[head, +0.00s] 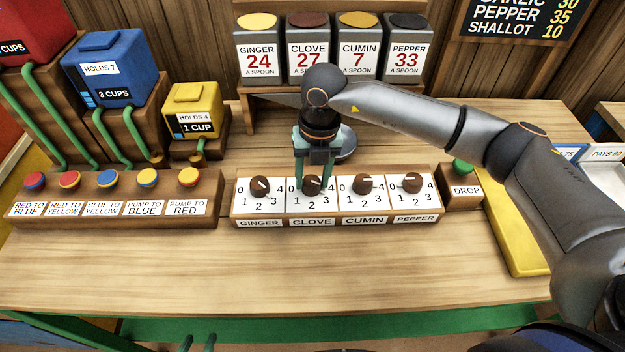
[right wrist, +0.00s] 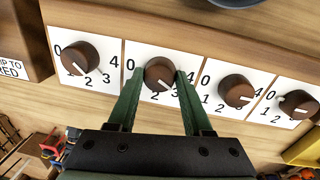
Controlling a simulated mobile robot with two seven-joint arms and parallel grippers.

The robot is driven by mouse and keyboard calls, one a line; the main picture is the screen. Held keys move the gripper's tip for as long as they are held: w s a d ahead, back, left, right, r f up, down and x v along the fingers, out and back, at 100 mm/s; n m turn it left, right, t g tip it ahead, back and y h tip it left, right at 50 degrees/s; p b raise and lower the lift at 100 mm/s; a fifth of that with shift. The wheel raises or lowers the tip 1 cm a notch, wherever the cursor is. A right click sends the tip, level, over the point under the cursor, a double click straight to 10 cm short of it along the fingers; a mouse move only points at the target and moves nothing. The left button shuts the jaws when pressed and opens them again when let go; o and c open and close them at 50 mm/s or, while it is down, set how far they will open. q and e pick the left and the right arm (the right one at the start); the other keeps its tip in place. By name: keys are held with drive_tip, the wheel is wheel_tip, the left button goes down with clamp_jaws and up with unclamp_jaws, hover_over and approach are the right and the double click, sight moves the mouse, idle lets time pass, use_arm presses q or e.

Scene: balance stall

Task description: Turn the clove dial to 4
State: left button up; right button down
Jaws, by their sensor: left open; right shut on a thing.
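The clove dial (head: 311,187) is a round brown knob with a white mark, on a white plate numbered 0 to 4 above the CLOVE label (head: 312,221). My right gripper (head: 314,180) reaches down over it and is shut on the knob, one green finger on each side. In the right wrist view the clove dial (right wrist: 159,73) sits between the fingertips (right wrist: 160,76). Its mark points toward the lower right there, but the exact number is hard to read.
The ginger dial (head: 260,187) is close on the left, the cumin dial (head: 362,185) close on the right, then the pepper dial (head: 411,184). A green DROP button (head: 462,167) stands further right. Several pump buttons (head: 147,178) are at left. The front counter is clear.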

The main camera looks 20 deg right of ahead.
sight(316, 178)
drive_tip(key=n+b, duration=0.2)
drive_tip(key=n, duration=0.1)
drive_tip(key=shift+w, duration=0.1)
drive_tip(key=shift+n+b, duration=0.6)
drive_tip(key=shift+n, duration=0.6)
drive_tip(key=shift+r, duration=0.1)
drive_tip(key=shift+c, duration=1.6)
unclamp_jaws()
drive_tip(key=shift+g, duration=0.3)
wheel_tip(316, 178, up, 12)
drive_tip(key=shift+w+d+r+b, duration=0.2)
drive_tip(key=shift+d+b, duration=0.1)
drive_tip(key=shift+d, duration=0.15)
